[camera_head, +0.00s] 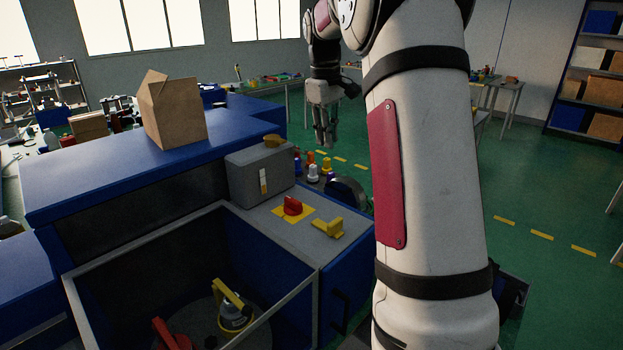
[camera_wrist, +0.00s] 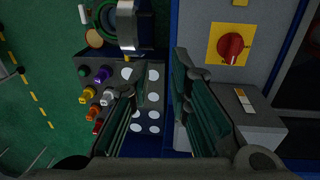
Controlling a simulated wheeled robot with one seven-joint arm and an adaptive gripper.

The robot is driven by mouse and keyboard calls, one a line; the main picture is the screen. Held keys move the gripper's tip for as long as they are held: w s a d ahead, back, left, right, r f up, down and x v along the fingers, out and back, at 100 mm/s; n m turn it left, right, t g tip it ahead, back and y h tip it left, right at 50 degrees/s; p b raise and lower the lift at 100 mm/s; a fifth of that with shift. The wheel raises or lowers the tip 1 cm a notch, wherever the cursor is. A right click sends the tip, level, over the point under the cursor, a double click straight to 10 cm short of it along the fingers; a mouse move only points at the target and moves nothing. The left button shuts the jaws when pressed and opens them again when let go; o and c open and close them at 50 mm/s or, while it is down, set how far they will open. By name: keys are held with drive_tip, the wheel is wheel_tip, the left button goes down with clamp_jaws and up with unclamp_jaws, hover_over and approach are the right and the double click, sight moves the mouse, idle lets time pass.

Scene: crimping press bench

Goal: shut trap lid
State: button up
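No part is clearly marked as the trap lid, so I cannot tell which piece it is. In the head view, a blue machine (camera_head: 110,170) has a grey-framed compartment (camera_head: 185,237) at its front with red and yellow-handled parts inside. A grey box (camera_head: 250,180) with a yellow knob (camera_head: 272,140) stands on the machine's grey top. My gripper (camera_head: 326,140) hangs fingers down beyond the grey box, touching nothing visible. In the wrist view my gripper (camera_wrist: 162,75) has its fingers apart, with nothing seen between them, above a tray (camera_wrist: 152,112) of coloured pieces.
A red switch (camera_head: 292,205) on a yellow plate and a yellow handle (camera_head: 328,227) sit on the grey top. A cardboard box (camera_head: 175,115) stands on the blue machine. A dark wheel (camera_head: 346,193) is beside the tray. Green floor (camera_head: 540,215) is clear at the right.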

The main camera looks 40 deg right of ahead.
sight(334, 188)
drive_tip(key=d+f, duration=0.1)
drive_tip(key=f, duration=0.3)
drive_tip(key=d+f+p, duration=0.1)
drive_tip(key=f, duration=0.4)
drive_tip(key=d+f+p, duration=0.1)
drive_tip(key=f, duration=0.4)
drive_tip(key=shift+w+f, duration=0.2)
drive_tip(key=shift+f, duration=0.05)
clamp_jaws()
